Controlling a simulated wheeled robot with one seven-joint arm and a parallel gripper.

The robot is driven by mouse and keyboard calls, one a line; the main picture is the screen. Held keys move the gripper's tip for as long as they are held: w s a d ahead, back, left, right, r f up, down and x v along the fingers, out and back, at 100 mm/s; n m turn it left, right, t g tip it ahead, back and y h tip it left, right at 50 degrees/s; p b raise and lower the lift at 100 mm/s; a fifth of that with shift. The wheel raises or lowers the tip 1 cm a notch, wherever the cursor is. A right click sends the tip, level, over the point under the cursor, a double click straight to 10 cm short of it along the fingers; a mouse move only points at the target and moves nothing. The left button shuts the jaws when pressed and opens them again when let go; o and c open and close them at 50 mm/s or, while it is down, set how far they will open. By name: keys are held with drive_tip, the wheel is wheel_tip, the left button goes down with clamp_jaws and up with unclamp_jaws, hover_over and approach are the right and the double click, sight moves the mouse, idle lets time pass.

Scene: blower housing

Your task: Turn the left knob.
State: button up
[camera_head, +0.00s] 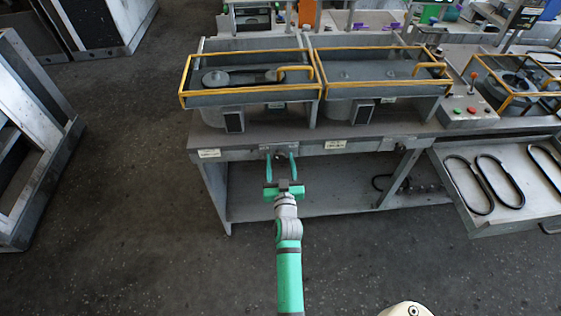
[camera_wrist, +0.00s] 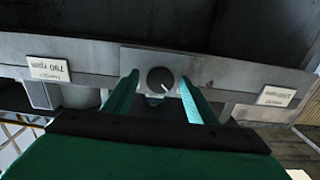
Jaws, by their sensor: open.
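The left knob (camera_wrist: 160,79) is a dark round dial with a light pointer mark, set in a grey plate on the bench's front rail. In the wrist view it sits between the two green fingers of my gripper (camera_wrist: 158,92), which are open on either side of it, apart from it. The wrist view looks upside down, with the labels inverted. In the head view my gripper (camera_head: 281,166) reaches to the front rail below the left housing, and the knob is small and hard to make out between the fingertips.
The rail carries white labels, one at the left (camera_head: 209,153) and one right of my gripper (camera_head: 335,144). Two yellow-framed covers (camera_head: 250,90) stand on the bench. A tray with black belts (camera_head: 478,222) juts out at the right.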

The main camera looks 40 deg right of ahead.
drive_tip(key=c, duration=1.1)
drive_tip(key=shift+o, duration=0.2)
drive_tip(key=shift+m, duration=1.4)
drive_tip(key=o, duration=1.1)
drive_tip(key=shift+c, duration=0.2)
drive_tip(key=v, duration=1.1)
drive_tip(key=shift+d, duration=0.15)
